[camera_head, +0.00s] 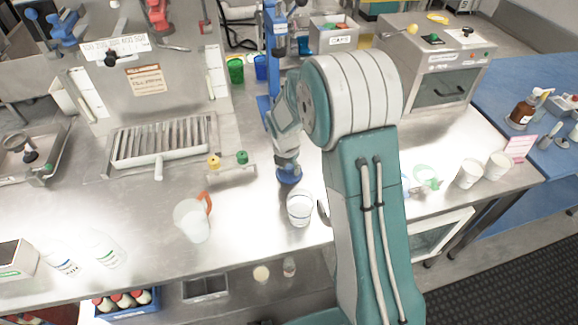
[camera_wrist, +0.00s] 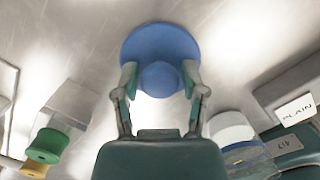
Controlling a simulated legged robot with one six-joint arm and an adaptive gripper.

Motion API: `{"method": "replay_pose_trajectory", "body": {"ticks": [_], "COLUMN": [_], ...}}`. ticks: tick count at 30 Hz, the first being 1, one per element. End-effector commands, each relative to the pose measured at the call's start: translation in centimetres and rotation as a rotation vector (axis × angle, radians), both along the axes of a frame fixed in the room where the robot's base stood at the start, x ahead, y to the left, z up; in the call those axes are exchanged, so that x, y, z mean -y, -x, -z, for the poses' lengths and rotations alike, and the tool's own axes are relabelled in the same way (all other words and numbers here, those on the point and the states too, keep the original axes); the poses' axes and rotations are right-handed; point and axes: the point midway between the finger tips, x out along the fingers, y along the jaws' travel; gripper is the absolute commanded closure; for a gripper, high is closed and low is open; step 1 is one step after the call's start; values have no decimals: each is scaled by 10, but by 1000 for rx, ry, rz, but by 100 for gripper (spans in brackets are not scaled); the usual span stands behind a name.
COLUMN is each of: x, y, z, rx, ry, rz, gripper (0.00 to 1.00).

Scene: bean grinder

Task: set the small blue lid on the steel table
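The small blue lid (camera_head: 289,176) is at the lower end of my gripper (camera_head: 286,163) in the head view, just behind an open clear jar (camera_head: 299,209). In the wrist view the blue lid (camera_wrist: 160,40) is a round disc with a raised knob. The two fingertips of my gripper (camera_wrist: 160,77) lie against the knob's sides, so it looks shut on the lid. The steel table (camera_head: 252,225) spreads under and around the lid. I cannot tell whether the lid touches the table or hangs just above it.
A clear pitcher with an orange handle (camera_head: 192,220) stands left of the jar. White cups (camera_head: 469,174) are at the right. Bare table lies between the pitcher and the jar.

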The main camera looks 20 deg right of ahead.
Motion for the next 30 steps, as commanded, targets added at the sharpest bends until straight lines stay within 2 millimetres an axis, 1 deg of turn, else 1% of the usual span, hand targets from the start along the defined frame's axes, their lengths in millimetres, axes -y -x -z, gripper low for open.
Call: {"method": "replay_pose_trajectory", "body": {"ticks": [11, 14, 17, 24, 27, 30], "x": [0, -1, -2, -7, -10, -11], "y": [0, 0, 1, 6, 9, 10], "z": [-1, -7, -21, -71, -91, -106], "rx": [1, 4, 4, 6, 5, 4], "ry": [-1, -1, 0, -1, -1, -1], "rz": [0, 0, -1, 0, -1, 0], "gripper": [24, 24, 24, 24, 24, 24]}}
